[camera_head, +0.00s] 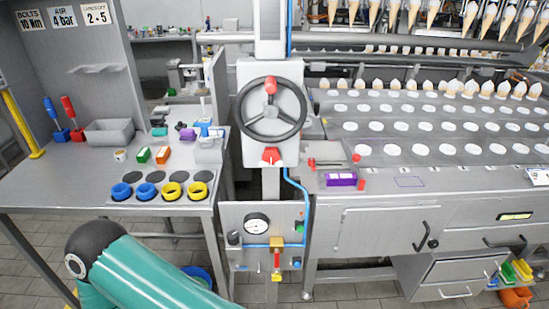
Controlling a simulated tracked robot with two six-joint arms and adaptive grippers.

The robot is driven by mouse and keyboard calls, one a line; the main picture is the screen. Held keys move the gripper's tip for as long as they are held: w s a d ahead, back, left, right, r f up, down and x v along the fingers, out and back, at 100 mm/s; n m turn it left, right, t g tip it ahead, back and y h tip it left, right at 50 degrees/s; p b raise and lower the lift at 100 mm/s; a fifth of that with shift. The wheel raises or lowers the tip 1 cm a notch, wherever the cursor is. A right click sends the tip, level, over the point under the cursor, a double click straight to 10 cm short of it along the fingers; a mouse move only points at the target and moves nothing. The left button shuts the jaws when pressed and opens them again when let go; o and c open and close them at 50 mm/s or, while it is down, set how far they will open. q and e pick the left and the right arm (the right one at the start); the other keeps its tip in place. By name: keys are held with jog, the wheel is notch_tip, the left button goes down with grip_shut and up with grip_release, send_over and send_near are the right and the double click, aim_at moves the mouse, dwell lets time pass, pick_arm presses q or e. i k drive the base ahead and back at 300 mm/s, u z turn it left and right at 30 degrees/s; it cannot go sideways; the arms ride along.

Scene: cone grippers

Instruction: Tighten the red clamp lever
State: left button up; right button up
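Several small red parts show, and I cannot tell for certain which one is the clamp lever. A red piece (271,157) sits on the grey housing just under the black handwheel (272,110). A red handle (276,260) hangs on the gauge panel below. A red knob (356,158) and another red part (312,163) sit on the machine's front edge to the right. My teal arm comes in at the bottom left, well apart from all of these. Neither of my grippers is in view.
The left bench holds blue rings (121,192), yellow rings (197,191), a grey bin (110,132) and red and blue screwdrivers. A purple block (341,180) lies on the machine's front ledge. A blue hose runs down beside the column. The floor shows below the bench.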

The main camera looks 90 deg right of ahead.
aim_at(311, 160)
jog(key=z, duration=0.15)
jog(key=k, duration=0.9)
jog(key=z, duration=1.55)
jog(key=i, duration=0.8)
jog(key=k, duration=0.85)
jog(key=z, duration=0.15)
jog(key=i, duration=0.85)
jog(key=u, duration=0.1)
